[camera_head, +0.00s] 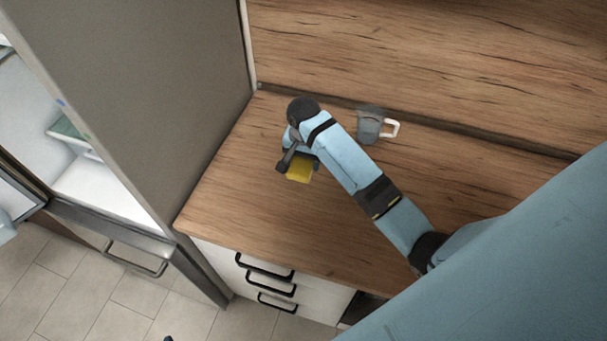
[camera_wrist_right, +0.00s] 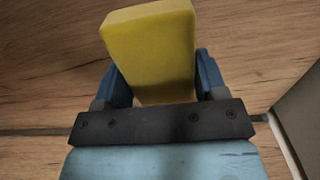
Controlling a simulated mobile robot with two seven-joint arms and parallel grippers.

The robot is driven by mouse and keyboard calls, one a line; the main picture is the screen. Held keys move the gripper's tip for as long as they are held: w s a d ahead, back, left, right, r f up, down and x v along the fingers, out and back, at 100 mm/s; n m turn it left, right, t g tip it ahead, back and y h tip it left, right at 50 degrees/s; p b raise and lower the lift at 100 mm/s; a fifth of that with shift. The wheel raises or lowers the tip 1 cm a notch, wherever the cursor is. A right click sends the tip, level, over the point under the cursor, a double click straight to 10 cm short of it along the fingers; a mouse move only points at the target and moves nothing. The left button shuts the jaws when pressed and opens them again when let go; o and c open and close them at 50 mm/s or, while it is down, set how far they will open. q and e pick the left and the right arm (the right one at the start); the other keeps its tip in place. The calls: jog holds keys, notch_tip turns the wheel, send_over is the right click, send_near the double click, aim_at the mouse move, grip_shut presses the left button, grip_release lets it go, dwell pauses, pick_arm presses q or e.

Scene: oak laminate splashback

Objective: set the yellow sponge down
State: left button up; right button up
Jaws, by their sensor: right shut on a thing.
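The yellow sponge (camera_head: 300,168) is at my right gripper (camera_head: 287,166), over the left part of the wooden counter (camera_head: 240,190). In the right wrist view the sponge (camera_wrist_right: 152,50) stands out between the two blue fingers of the right gripper (camera_wrist_right: 160,82), which are shut on it. I cannot tell whether the sponge touches the counter or hangs just above it.
A grey mug (camera_head: 369,126) with a white handle stands behind my right arm near the wooden splashback (camera_head: 420,60). A tall grey cabinet side (camera_head: 160,90) bounds the counter on the left. The counter's front left is clear.

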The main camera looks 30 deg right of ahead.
jog(key=shift+f, duration=3.65)
jog(key=o, duration=0.9)
jog(key=shift+f, duration=0.15)
jog(key=shift+c, duration=0.2)
notch_tip(320, 180, up, 12)
jog(key=shift+r+b, duration=0.2)
jog(key=shift+b, duration=0.35)
